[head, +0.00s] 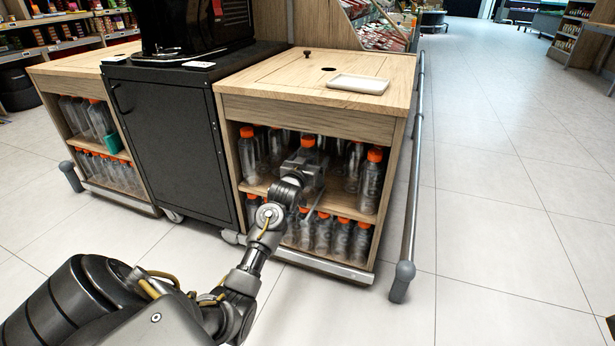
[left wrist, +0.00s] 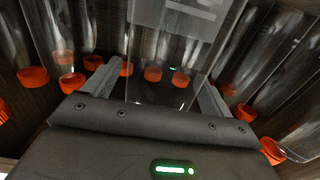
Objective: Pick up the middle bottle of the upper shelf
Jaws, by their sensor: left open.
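The middle bottle of the upper shelf shows its orange cap (head: 308,142) in the head view; most of its body is hidden behind my left gripper (head: 309,172). My left arm reaches into the right wooden cabinet at upper-shelf height. In the left wrist view, my left gripper (left wrist: 152,88) is open, with one finger on each side of a clear bottle (left wrist: 165,55). A gap shows beside the left finger; I cannot tell whether the right finger touches. My right gripper is not in view.
Clear orange-capped bottles (head: 371,182) stand on both sides on the upper shelf (head: 338,201). Several more (head: 340,240) fill the lower shelf. The wooden top (head: 290,78) is above the arm, and a metal rail (head: 411,200) runs along the right side.

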